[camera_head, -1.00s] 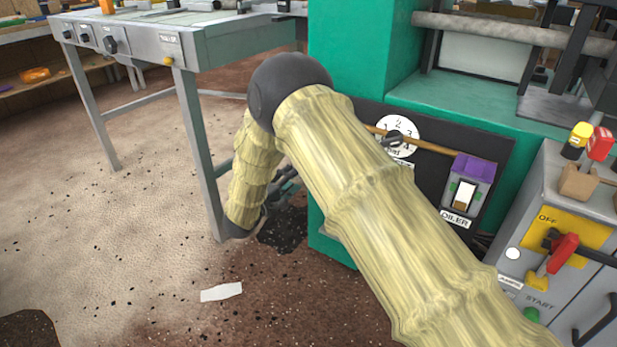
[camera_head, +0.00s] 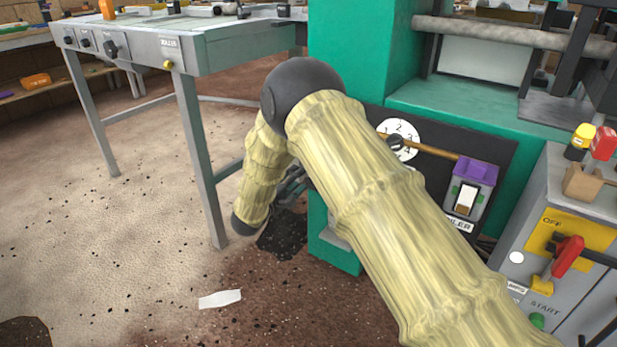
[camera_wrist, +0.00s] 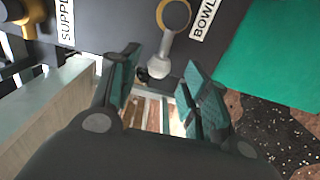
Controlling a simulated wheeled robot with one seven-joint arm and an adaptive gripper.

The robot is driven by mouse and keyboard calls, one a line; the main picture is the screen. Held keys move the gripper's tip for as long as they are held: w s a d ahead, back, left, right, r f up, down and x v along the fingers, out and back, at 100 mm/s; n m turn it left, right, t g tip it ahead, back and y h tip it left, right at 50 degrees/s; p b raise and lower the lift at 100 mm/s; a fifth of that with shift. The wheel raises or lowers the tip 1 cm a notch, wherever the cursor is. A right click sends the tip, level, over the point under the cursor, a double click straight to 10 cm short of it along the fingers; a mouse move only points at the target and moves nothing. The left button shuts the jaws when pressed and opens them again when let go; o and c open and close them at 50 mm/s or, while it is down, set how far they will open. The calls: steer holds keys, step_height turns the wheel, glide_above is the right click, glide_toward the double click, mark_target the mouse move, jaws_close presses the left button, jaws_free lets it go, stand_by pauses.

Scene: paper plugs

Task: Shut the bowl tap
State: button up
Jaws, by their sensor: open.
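The bowl tap (camera_wrist: 173,17) shows at the top of the wrist view beside a white BOWL label (camera_wrist: 206,14). It has a brass-coloured ring and a grey lever that slants down and a little left to a rounded end. My gripper (camera_wrist: 160,62) is open, with its two dark green fingers on either side of the lever's lower end. I cannot tell whether either finger touches it. In the head view my arm hides the tap, and only part of my gripper (camera_head: 292,185) shows behind the arm, low by the green machine.
A second tap (camera_wrist: 22,18) with a SUPPLY label is at the wrist view's upper left. The green machine (camera_head: 345,60) carries a dial (camera_head: 404,130) and a purple-topped switch box (camera_head: 480,173). A grey table (camera_head: 235,50) stands left, with open floor in front.

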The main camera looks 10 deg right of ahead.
steer(key=shift+p+x, duration=0.4)
steer(key=shift+x, duration=1.15)
steer(key=c, duration=0.7)
steer(key=shift+c, duration=0.2)
